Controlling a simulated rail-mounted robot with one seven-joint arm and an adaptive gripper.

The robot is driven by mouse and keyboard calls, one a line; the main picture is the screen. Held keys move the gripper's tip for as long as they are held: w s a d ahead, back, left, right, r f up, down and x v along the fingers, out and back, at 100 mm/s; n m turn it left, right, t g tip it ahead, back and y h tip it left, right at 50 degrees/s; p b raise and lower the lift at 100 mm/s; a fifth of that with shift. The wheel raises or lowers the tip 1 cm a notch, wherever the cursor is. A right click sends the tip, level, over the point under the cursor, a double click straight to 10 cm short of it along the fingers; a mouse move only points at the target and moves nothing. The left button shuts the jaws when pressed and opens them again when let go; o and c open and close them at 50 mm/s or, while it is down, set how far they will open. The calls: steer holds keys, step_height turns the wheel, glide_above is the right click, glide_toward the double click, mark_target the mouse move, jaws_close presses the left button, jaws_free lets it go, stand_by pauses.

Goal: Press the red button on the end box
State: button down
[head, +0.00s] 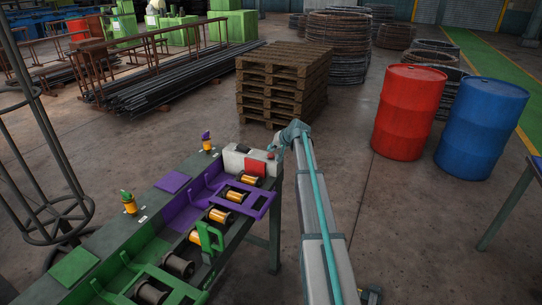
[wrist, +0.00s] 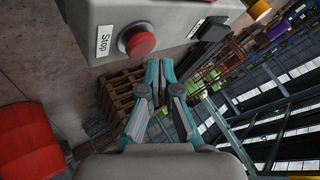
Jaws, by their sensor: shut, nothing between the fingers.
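The end box (head: 236,158) is pale grey and stands at the far end of the bench in the head view. In the wrist view the box (wrist: 175,15) fills the top, with a round red button (wrist: 137,41) on its face beside a "Stop" label (wrist: 103,40). My gripper (head: 275,150) is at the box's right end in the head view. In the wrist view my gripper (wrist: 160,64) is shut and empty, its teal fingertips below and right of the button. A visible gap separates fingertips and button in the picture; depth is hard to tell.
A dark switch (wrist: 212,30) sits right of the button on the box. Purple (head: 190,210) and green (head: 75,265) trays with several spools line the bench. A pallet stack (head: 280,85), a red drum (head: 408,110) and a blue drum (head: 480,125) stand on the floor beyond.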

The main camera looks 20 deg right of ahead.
mark_target(272, 155)
steer(key=shift+f, duration=0.1)
stand_by(0.6)
steer(key=shift+f+b, duration=0.75)
steer(key=shift+f, duration=0.15)
stand_by(0.7)
steer(key=shift+r, duration=0.15)
stand_by(0.3)
steer(key=shift+r+p, duration=0.3)
steer(key=shift+r, duration=0.55)
steer(key=shift+r+p, duration=0.9)
steer(key=shift+r, duration=1.65)
